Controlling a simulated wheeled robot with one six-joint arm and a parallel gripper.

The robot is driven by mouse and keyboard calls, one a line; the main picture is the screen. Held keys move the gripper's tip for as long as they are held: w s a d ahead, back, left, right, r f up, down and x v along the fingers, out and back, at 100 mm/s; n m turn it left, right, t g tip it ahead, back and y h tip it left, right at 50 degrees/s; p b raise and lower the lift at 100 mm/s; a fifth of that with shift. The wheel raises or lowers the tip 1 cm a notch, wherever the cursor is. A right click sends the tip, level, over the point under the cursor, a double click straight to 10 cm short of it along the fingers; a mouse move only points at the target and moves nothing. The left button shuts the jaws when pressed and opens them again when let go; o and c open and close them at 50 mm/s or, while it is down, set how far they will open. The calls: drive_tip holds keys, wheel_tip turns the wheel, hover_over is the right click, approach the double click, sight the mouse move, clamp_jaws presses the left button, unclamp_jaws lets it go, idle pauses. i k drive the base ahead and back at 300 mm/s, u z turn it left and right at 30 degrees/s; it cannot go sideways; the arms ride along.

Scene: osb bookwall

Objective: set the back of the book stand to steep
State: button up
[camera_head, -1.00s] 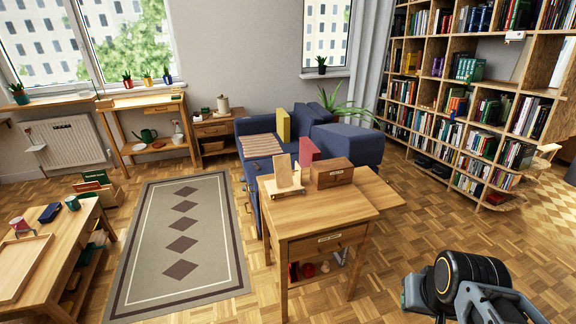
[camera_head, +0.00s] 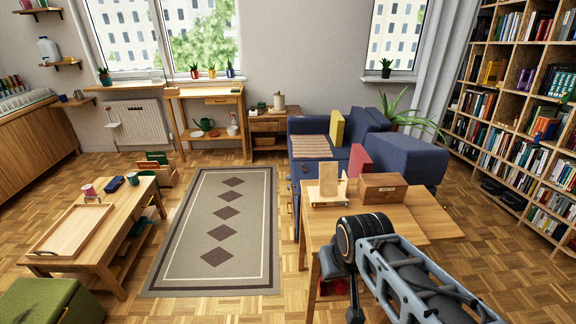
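The book stand (camera_head: 328,187) is a light wooden stand on the wooden side table (camera_head: 402,224) in front of the blue sofa. Its back panel stands up from a pale base; its exact angle is too small to tell. My arm shows at the lower right, in front of the table's near side. My gripper's fingers cannot be made out, and the arm hides the table's front.
A brown wooden box (camera_head: 383,187) stands right of the stand. The blue sofa (camera_head: 305,146) is behind the table. A low table with a wooden tray (camera_head: 70,230) is at the left. The patterned rug (camera_head: 222,232) and nearby floor are clear.

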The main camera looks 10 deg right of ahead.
sight(329, 171)
drive_tip(key=u, duration=0.15)
drive_tip(key=i, duration=0.95)
drive_tip(key=z, duration=0.35)
